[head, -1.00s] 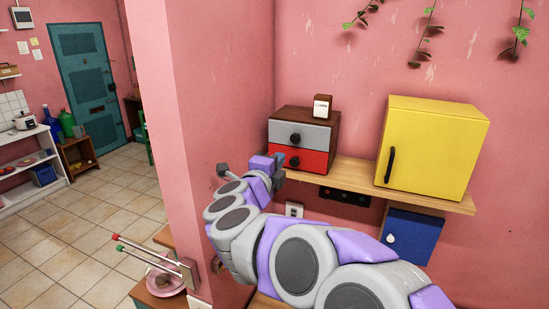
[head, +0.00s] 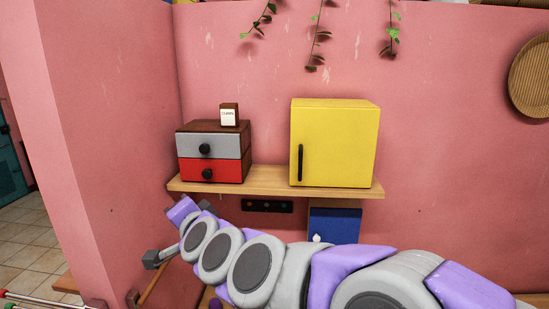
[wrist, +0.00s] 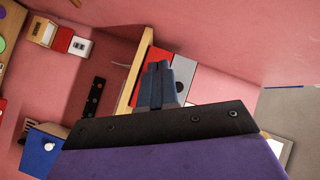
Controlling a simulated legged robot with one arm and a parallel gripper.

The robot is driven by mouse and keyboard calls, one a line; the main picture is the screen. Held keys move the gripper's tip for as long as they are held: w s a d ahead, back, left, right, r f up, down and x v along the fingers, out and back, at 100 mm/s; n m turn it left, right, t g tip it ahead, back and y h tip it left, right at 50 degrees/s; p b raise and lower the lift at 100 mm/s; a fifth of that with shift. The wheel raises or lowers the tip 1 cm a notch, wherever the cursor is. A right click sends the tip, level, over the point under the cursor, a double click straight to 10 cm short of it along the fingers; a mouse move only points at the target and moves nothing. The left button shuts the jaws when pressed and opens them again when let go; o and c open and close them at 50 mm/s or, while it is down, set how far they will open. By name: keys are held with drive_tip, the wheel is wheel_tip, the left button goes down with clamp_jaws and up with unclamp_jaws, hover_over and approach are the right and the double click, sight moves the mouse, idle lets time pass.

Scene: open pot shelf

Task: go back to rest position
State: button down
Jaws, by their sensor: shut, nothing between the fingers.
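My gripper shows in the wrist view (wrist: 157,84) with its dark fingers together and nothing between them. In the head view its fingertips are small and partly hidden by the purple wrist part, just below the left end of the wooden shelf (head: 270,181). A small drawer unit (head: 213,152) stands on that shelf, with a grey drawer above a red one; both look shut. In the wrist view the red drawer front (wrist: 142,65) shows behind the fingers. My gripper appears apart from the drawer unit.
A yellow cabinet (head: 334,143) stands shut on the shelf, right of the drawers. A small labelled box (head: 229,115) sits on the drawer unit. A blue cabinet (head: 335,226) and a dark strip (head: 266,206) are below. A pink wall corner (head: 100,150) is close at left.

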drive_tip(key=s+d+f+n+g+h+b, duration=0.25)
drive_tip(key=s+d+f, duration=0.25)
drive_tip(key=f, duration=0.3)
drive_tip(key=s+d+f+n+g+h+b, duration=0.1)
drive_tip(key=s+d+f+n+g+b, duration=0.15)
drive_tip(key=s+d+f, duration=0.45)
drive_tip(key=s+d+f+n+g+h+b, duration=0.1)
drive_tip(key=s+d+f+g, duration=0.25)
drive_tip(key=f, duration=0.55)
drive_tip(key=s+d+f+g+h+b, duration=0.2)
drive_tip(key=s+d+f, duration=0.3)
drive_tip(key=s+d, duration=0.3)
drive_tip(key=s+d+f+g+h+b, duration=0.2)
drive_tip(key=s+d+f+g, duration=0.2)
drive_tip(key=s+d, duration=0.5)
drive_tip(key=s+f, duration=0.1)
drive_tip(key=s, duration=0.2)
drive_tip(key=shift+h, duration=0.35)
drive_tip(key=shift+a+f+g, duration=0.1)
drive_tip(key=shift+a+g, duration=0.05)
drive_tip(key=shift+g, duration=0.1)
